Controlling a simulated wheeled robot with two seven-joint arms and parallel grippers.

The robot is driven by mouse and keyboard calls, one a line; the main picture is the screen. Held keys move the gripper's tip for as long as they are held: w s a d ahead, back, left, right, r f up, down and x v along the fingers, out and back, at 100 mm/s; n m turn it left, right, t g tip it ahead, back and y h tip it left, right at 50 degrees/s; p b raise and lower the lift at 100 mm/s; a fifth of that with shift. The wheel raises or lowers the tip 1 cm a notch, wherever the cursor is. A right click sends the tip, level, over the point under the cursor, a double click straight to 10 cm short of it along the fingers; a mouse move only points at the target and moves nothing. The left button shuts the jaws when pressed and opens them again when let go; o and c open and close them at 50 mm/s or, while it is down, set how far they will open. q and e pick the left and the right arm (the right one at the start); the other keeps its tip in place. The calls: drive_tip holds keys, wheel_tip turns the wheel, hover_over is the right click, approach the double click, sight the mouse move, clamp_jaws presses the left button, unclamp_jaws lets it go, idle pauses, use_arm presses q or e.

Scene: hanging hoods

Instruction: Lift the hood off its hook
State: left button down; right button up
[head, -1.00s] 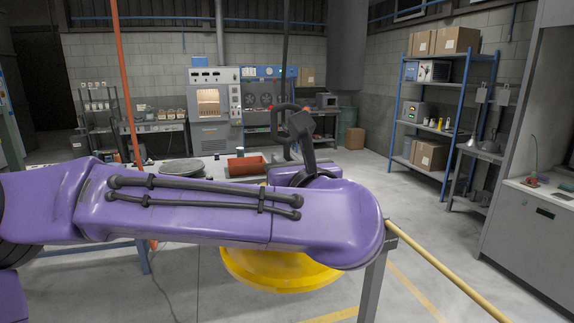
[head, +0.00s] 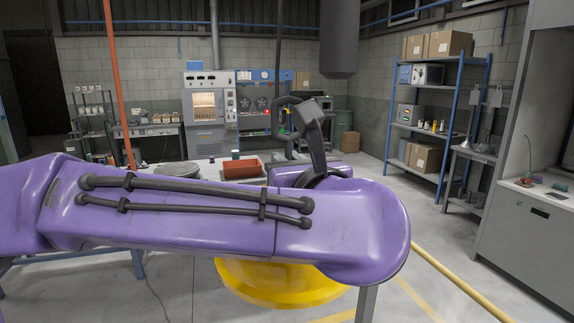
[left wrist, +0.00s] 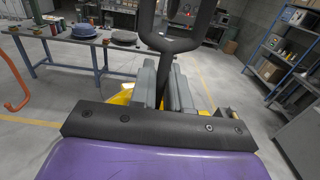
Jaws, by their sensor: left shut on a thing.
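The hood (head: 280,283) is a yellow dome, seen below my left arm in the head view; the arm hides much of it. A little yellow also shows behind the fingers in the left wrist view (left wrist: 122,96). A dark bent handle (head: 275,113) rises above the arm, and its loop (left wrist: 172,46) fills the upper middle of the left wrist view. My left gripper (left wrist: 165,85) is shut on the hood's dark stem, just below the loop. In the head view my arm mostly hides the fingers. My right gripper is not in view.
A yellow rail (head: 462,281) runs at lower right. A blue shelf (head: 437,130) with boxes stands at back right.

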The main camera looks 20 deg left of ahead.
use_arm(q)
drive_tip(key=shift+s+d, duration=0.15)
drive_tip(key=shift+s, duration=0.1)
drive_tip(key=b+v, duration=0.3)
drive_tip(key=v, duration=0.5)
drive_tip(key=shift+s+d+r, duration=0.15)
drive_tip(key=shift+s, duration=0.05)
drive_tip(key=shift+s+d+r, duration=0.1)
drive_tip(key=shift+s+d, duration=0.15)
drive_tip(key=shift+s, duration=0.1)
drive_tip(key=shift+w, duration=0.1)
